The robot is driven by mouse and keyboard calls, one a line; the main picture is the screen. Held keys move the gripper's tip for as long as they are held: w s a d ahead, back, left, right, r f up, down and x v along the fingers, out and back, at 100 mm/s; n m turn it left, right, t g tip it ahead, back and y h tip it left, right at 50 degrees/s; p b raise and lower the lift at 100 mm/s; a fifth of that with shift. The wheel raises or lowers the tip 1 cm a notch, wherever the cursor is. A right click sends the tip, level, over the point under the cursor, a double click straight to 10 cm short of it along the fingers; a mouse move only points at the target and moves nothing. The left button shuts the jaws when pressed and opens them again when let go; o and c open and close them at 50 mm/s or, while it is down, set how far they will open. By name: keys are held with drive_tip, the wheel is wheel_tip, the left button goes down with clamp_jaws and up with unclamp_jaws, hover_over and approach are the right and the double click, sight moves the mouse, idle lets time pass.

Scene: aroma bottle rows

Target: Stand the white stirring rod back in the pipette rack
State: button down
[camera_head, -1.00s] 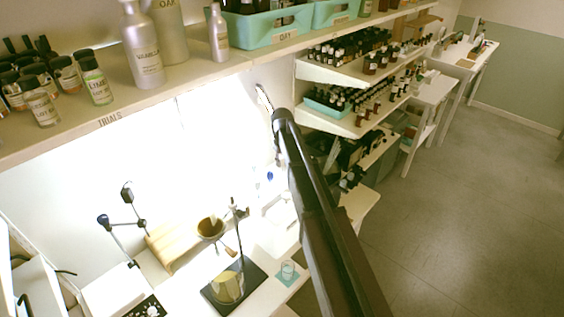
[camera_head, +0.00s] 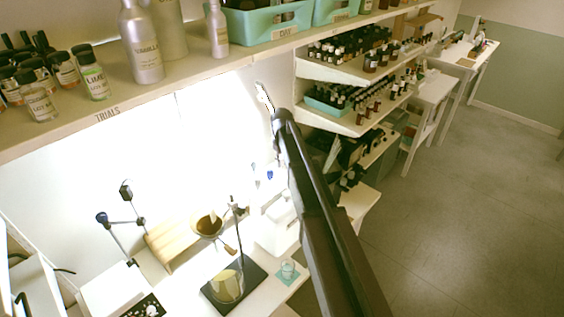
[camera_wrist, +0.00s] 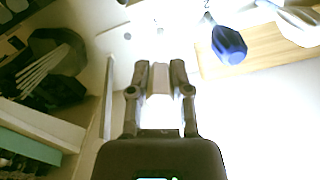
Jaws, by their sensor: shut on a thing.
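In the wrist view my gripper (camera_wrist: 158,76) is shut, with a pale piece between its fingertips that I take for the white stirring rod (camera_wrist: 160,80). Its length is lost in glare and behind the fingers. A wooden board (camera_wrist: 265,48), possibly the pipette rack, lies to the upper right, apart from the fingers. A dark blue bulb-like thing (camera_wrist: 229,45) is in front of it. In the head view my arm hides the gripper and the rod. Small blue items (camera_head: 270,174) show just left of the arm.
A long shelf with bottles (camera_head: 143,45) runs above. A dark holder (camera_wrist: 52,65) is left of my gripper.

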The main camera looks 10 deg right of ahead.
sight(281, 157)
drive_tip(key=shift+f+b, duration=0.6)
drive_tip(key=shift+f, duration=0.15)
drive_tip(key=shift+c, duration=2.4)
unclamp_jaws()
drive_tip(key=shift+r, duration=0.25)
drive_tip(key=shift+a+r+p, duration=0.1)
drive_tip(key=shift+r+p, duration=2.2)
drive_tip(key=shift+p, duration=0.2)
drive_tip(key=shift+r, duration=0.15)
drive_tip(key=shift+r+p, duration=2.35)
drive_tip(key=shift+p, duration=0.2)
